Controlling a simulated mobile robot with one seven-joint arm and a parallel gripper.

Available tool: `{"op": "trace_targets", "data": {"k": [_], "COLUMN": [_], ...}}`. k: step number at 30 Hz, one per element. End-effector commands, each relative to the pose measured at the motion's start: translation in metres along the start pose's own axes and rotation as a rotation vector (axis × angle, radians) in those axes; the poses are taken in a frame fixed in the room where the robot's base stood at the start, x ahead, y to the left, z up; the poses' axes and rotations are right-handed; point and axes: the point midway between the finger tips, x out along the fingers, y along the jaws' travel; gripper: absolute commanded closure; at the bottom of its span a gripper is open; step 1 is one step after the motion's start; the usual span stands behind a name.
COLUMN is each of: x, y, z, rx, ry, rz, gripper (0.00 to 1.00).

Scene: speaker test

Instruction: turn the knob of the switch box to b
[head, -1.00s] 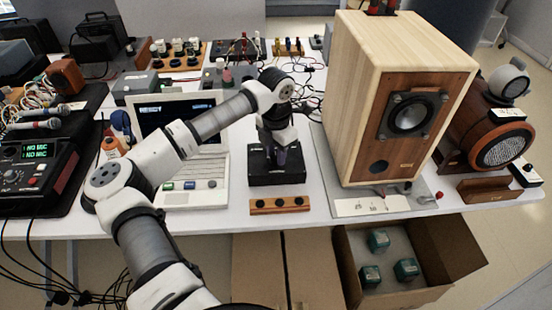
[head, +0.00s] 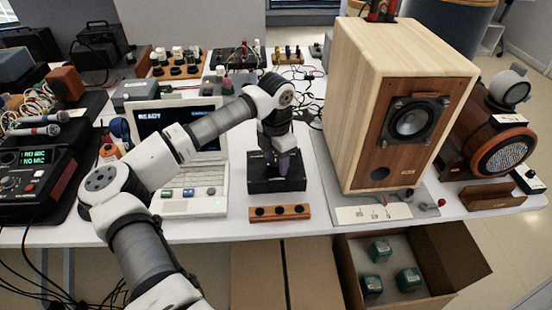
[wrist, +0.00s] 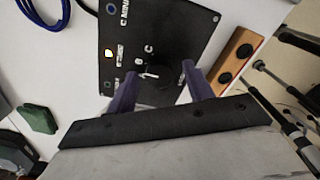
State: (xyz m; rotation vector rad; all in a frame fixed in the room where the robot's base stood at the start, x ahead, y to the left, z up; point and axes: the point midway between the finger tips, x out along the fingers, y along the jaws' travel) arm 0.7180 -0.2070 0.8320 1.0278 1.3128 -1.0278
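The switch box (head: 262,184) is a black box on the white table, in front of the laptop's right side. In the wrist view its dark panel (wrist: 187,22) shows printed labels, with B and C beside the round black knob (wrist: 160,84). The knob's white mark lies on its upper left, near the B. My gripper (wrist: 158,70) points down at the box, with one purple finger on each side of the knob. The fingers are spread and a gap shows beside the knob; contact is hard to tell. In the head view my arm hides part of the box.
A wooden strip with black holes (head: 279,213) lies just in front of the box. A laptop (head: 190,190) stands left and a large wooden speaker (head: 365,110) right. Cables lie behind. An open carton (head: 440,285) is below the table's front edge.

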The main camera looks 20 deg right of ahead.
Motion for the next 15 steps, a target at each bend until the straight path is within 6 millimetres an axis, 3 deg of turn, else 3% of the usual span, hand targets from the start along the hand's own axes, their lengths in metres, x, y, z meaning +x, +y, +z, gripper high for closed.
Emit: {"op": "trace_targets", "data": {"k": [8, 15], "x": [-0.003, -0.042], "y": [0.000, 0.001], "z": [0.000, 0.000], "rx": [0.000, 0.000], "ry": [0.001, 0.000], "rz": [0.000, 0.004], "gripper": [0.48, 0.48]}}
